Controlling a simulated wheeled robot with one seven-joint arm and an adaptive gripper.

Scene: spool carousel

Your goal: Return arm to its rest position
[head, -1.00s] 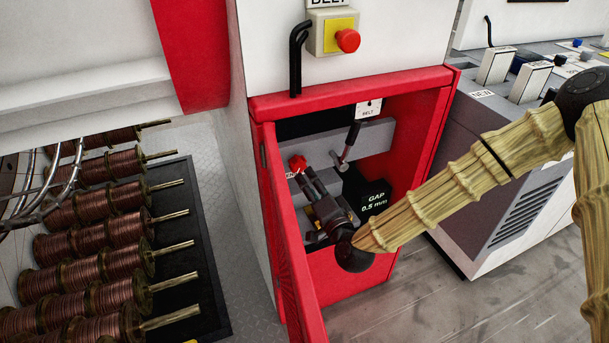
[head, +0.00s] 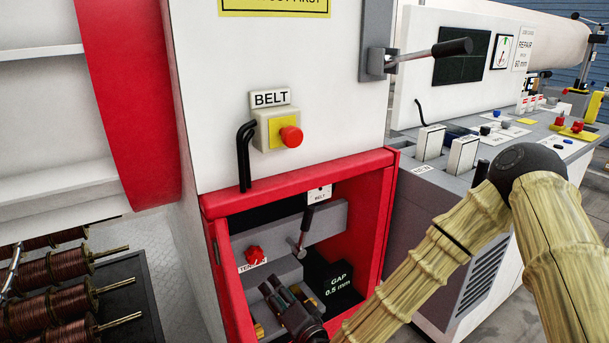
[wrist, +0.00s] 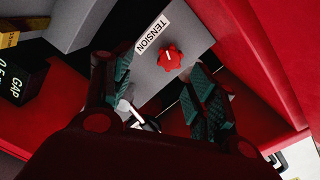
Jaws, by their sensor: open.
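My arm, sleeved in tan ribbed cover, reaches in from the right of the head view. My gripper (head: 272,287) is low in the open red cabinet (head: 298,187). Its jaws are open and empty, just below and apart from the red tension knob (head: 255,256). In the wrist view the two green-padded fingers (wrist: 159,88) stand apart, with the red knob (wrist: 172,57) beyond them beside the TENSION label (wrist: 152,33). The lower part of the gripper is cut off by the head view's bottom edge.
A black-handled lever (head: 302,235) and a black GAP block (head: 338,285) are inside. Copper spools (head: 55,308) lie at lower left. A grey console (head: 480,170) is at right. A red belt button (head: 291,137) sits above.

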